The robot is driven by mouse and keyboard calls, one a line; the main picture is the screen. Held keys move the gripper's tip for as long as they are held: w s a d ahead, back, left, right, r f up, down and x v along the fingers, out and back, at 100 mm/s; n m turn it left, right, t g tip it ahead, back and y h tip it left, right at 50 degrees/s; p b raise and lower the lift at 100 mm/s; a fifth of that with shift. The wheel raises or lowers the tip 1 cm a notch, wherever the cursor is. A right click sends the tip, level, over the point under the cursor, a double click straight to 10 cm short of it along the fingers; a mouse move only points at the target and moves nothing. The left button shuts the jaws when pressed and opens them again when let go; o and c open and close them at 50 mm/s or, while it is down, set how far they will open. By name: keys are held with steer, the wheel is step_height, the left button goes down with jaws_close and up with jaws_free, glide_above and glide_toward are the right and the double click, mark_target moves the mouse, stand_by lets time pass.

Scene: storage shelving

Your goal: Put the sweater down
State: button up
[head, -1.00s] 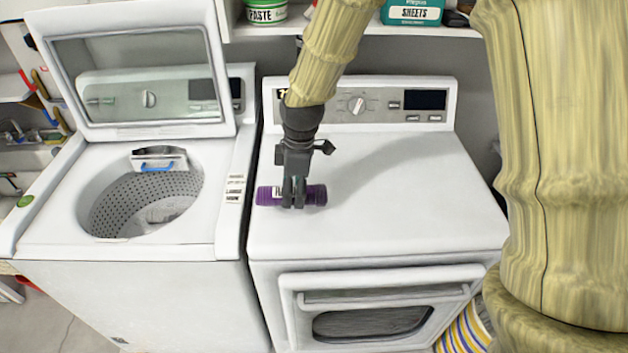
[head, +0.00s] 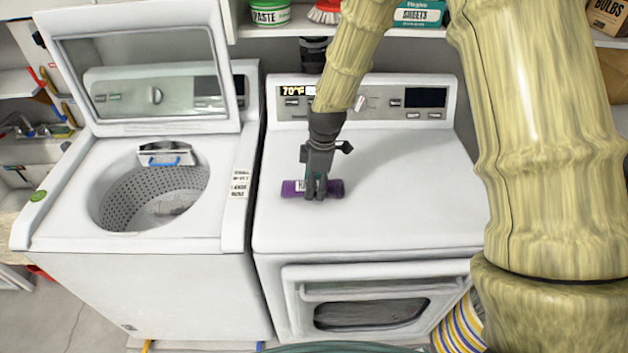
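A small purple roll with a white label (head: 291,188) is at the left part of the dryer's white top (head: 400,205). It looks like a rolled-up garment and may be the sweater, but I cannot read the label. It lies sideways. My gripper (head: 315,190) comes down from above, with its dark fingers closed around the roll's middle. The fingers hide part of the roll. I cannot tell whether the roll rests on the dryer top or hangs just above it.
An open-lidded washer (head: 150,200) with an empty-looking drum stands left of the dryer. A control panel (head: 365,103) rises at the dryer's back. A shelf (head: 345,30) above holds a green paste tub (head: 270,13) and a sheets box (head: 419,13). The dryer top's right side is clear.

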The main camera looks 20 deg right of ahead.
steer(key=shift+s+r, duration=0.1)
steer(key=shift+s, duration=0.05)
steer(key=o, duration=1.2)
steer(key=shift+o, duration=0.2)
step_height(320, 180, up, 12)
steer(key=d+b, duration=0.1)
steer(key=b, duration=0.3)
steer(key=shift+s+d, duration=0.15)
steer(key=shift+d, duration=0.05)
